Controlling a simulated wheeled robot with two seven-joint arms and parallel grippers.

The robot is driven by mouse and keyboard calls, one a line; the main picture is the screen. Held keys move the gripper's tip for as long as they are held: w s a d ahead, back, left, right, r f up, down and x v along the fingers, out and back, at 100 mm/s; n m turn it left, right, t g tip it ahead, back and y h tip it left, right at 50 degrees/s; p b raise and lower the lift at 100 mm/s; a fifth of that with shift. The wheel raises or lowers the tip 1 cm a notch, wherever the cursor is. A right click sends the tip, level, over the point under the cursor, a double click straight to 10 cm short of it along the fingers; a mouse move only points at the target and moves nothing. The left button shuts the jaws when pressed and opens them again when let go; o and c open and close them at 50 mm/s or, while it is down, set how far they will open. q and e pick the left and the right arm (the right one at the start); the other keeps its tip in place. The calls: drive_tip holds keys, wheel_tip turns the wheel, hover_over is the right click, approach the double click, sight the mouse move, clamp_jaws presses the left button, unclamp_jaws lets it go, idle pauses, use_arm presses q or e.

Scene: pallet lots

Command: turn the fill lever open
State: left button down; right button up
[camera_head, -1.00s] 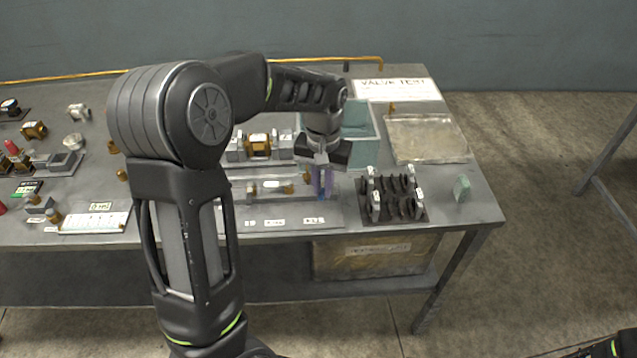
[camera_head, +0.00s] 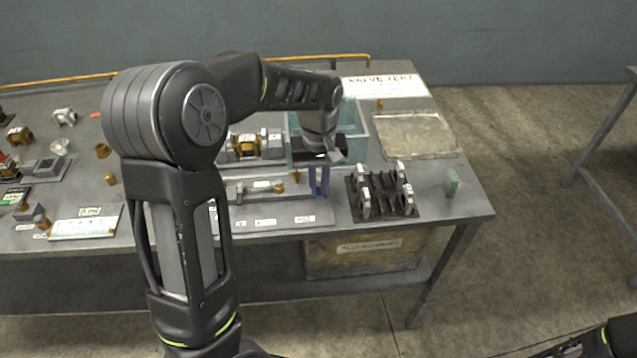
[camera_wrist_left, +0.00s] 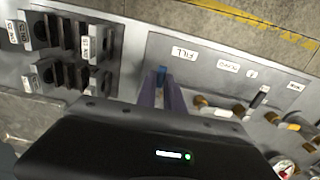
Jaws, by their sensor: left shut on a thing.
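The fill lever (camera_wrist_left: 161,72) shows in the left wrist view as a small blue handle beside the label "FILL" (camera_wrist_left: 184,53) on a grey panel (camera_wrist_left: 150,47). My left gripper (camera_wrist_left: 161,88) is shut on it, with the purple fingertips at its sides. In the head view my left gripper (camera_head: 319,190) points down at the right end of the panel (camera_head: 285,213). The lever is mostly hidden there by the fingers. My right gripper is out of view; only a part of my right arm shows at the bottom right corner.
A dark rack (camera_head: 382,208) with several slots stands just right of the panel. A teal open bin (camera_head: 352,150) stands behind the gripper, and a clear tray (camera_head: 418,137) lies at the back right. A small green block (camera_head: 452,184) stands near the table's right edge.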

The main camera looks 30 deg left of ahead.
sight(319, 191)
use_arm(q)
drive_tip(key=c, duration=1.7)
unclamp_jaws()
drive_tip(key=shift+c, duration=0.2)
wheel_tip(319, 191, up, 8)
drive_tip(key=shift+b, duration=0.35)
drive_tip(key=shift+f, duration=0.1)
